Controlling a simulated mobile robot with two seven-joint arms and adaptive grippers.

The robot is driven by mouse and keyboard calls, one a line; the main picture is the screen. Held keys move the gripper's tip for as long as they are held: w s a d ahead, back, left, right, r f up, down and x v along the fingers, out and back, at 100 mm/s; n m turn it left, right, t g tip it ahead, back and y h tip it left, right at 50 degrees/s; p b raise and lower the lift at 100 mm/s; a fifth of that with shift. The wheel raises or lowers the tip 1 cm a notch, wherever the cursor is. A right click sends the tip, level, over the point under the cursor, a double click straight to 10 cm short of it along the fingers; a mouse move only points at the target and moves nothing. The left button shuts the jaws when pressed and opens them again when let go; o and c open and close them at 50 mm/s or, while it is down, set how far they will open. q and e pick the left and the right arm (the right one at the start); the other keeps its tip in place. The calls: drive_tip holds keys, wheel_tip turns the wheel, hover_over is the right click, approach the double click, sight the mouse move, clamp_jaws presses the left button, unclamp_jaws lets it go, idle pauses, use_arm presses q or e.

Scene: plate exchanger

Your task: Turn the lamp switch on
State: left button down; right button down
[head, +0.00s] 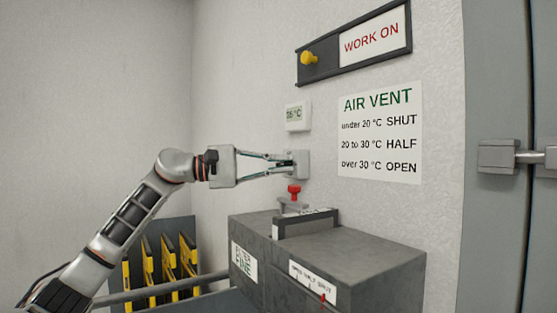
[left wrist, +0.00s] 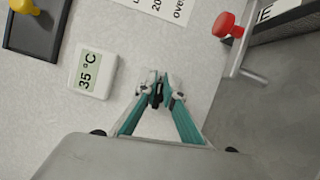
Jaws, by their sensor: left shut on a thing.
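The lamp switch (head: 304,163) is a small pale box on the wall, below the temperature display and left of the air vent notice. My left gripper (head: 288,162) reaches it from the left, with its fingertips at the switch's left side. In the left wrist view, the fingertips (left wrist: 160,90) are close together around a small dark piece, which looks like the switch's lever. The fingers hide most of the switch there, and I cannot tell the lever's position. My right gripper is in neither view.
A temperature display (head: 297,116) reads 35 °C in the left wrist view (left wrist: 93,70). A yellow knob (head: 309,58) sits above it beside the "WORK ON" sign (head: 371,43). A red-knobbed lever (head: 293,191) stands just below the switch, over a grey box (head: 350,255). Yellow-edged plates (head: 167,258) stand lower left.

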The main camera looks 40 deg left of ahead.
use_arm(q)
drive_tip(key=shift+w+a+f+m, duration=0.15)
drive_tip(key=shift+a+m, duration=0.15)
drive_tip(key=shift+m, duration=0.2)
idle(0.3)
drive_tip(key=c, duration=2.2)
unclamp_jaws()
drive_tip(key=shift+o, duration=0.2)
drive_tip(key=shift+w, duration=0.25)
drive_tip(key=shift+s+d, duration=0.1)
drive_tip(key=shift+s, duration=0.1)
drive_tip(key=v, duration=1.2)
drive_tip(key=shift+r, duration=0.3)
